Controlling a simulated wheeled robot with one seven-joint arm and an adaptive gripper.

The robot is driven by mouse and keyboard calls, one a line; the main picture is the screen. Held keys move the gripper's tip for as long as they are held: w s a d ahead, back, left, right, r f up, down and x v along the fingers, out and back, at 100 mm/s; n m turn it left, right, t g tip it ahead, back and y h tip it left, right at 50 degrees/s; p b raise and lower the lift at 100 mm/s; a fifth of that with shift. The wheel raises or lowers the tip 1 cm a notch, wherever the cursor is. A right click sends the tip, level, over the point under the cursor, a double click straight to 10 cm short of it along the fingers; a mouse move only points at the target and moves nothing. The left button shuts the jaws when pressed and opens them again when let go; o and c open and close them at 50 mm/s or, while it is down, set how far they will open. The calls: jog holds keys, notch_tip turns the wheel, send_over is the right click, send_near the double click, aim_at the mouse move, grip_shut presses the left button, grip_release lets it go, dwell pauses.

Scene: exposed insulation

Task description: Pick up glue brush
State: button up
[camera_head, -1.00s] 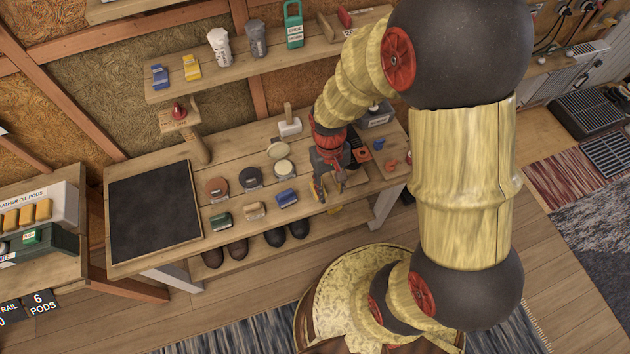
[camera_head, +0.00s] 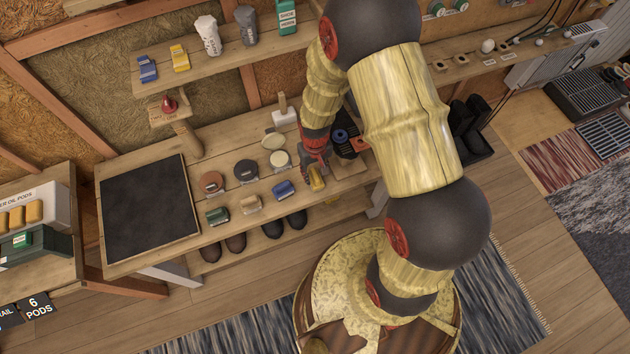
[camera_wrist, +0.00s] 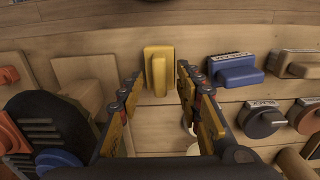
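No label naming a glue brush is legible. A yellow block-shaped brush or tool (camera_wrist: 158,72) lies on the wooden bench, ahead of and between my fingertips in the wrist view. It also shows beside my gripper in the head view (camera_head: 317,182). My gripper (camera_wrist: 158,92) is open, with a gap between its yellow-and-black fingers and nothing visibly held. In the head view my gripper (camera_head: 314,163) is low over the bench's right part. A white block with an upright wooden handle (camera_head: 284,115) stands farther back; whether it holds a brush is unclear.
A blue brush (camera_wrist: 235,72) and a tan brush (camera_wrist: 298,65) lie right of the yellow one in the wrist view. A dark object with a blue part (camera_wrist: 55,135) is close at lower left. Round tins (camera_head: 246,171) stand behind the row. A black mat (camera_head: 148,208) covers the bench's left.

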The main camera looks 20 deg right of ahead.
jog(key=shift+f, duration=0.9)
jog(key=shift+r, duration=0.1)
jog(key=shift+c, duration=0.5)
jog(key=c, duration=0.8)
grip_shut()
